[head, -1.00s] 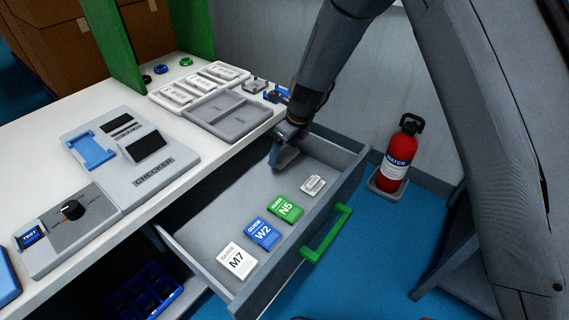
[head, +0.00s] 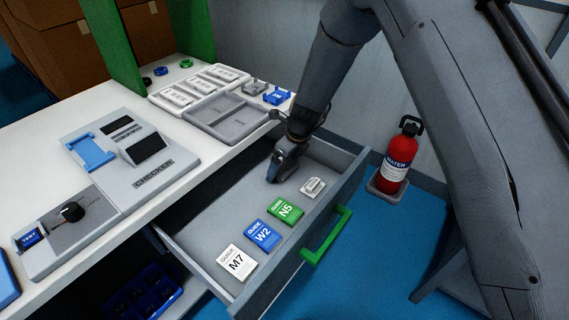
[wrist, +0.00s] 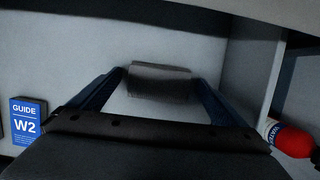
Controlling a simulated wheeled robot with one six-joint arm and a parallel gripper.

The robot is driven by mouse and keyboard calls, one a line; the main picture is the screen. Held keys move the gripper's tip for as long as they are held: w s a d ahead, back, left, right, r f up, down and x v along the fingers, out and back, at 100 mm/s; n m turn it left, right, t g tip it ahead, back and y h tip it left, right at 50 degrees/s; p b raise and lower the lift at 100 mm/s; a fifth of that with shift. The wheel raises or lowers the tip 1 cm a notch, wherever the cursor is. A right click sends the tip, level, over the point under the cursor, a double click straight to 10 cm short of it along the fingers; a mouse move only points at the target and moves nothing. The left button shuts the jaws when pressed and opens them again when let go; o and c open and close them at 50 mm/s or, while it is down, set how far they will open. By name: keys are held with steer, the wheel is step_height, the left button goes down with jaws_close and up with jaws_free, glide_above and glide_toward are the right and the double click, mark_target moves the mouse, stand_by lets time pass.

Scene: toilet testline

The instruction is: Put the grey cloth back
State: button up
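My gripper (head: 279,175) points down into the open drawer (head: 215,217), near its back right part. In the wrist view, a small dark grey piece, seemingly the grey cloth (wrist: 160,82), lies between the two fingertips, over the pale drawer floor. The fingers stand apart on its left and right sides. I cannot tell whether they press on it or whether it rests on the floor. In the head view the cloth is not clearly visible behind the gripper.
The drawer also holds the white M7 guide (head: 237,262), blue W2 guide (head: 263,234), green N5 guide (head: 286,210) and a small pale item (head: 313,187). A grey tray (head: 226,117) and checker (head: 130,155) stand on the bench. A red extinguisher (head: 399,160) stands right of the drawer.

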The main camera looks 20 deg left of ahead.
mark_target(292, 176)
steer(key=v, duration=1.2)
steer(key=shift+r, duration=0.15)
steer(key=s+d+r+n, duration=0.2)
steer(key=d+n, duration=0.1)
steer(key=d, duration=0.4)
steer(key=s+d+r+n+h, duration=0.1)
steer(key=s+d+r+n, duration=0.25)
steer(key=d, duration=0.25)
steer(key=s+d+r+n, duration=0.1)
steer(key=d+n, duration=0.2)
steer(key=d, duration=0.4)
steer(key=s+d+r+n+g+h, duration=0.1)
steer(key=s+d+r+n+h, duration=0.1)
steer(key=s+d+n, duration=1)
steer(key=s+d+r, duration=0.1)
steer(key=s+d, duration=0.2)
steer(key=s, duration=0.2)
steer(key=shift+d, duration=0.3)
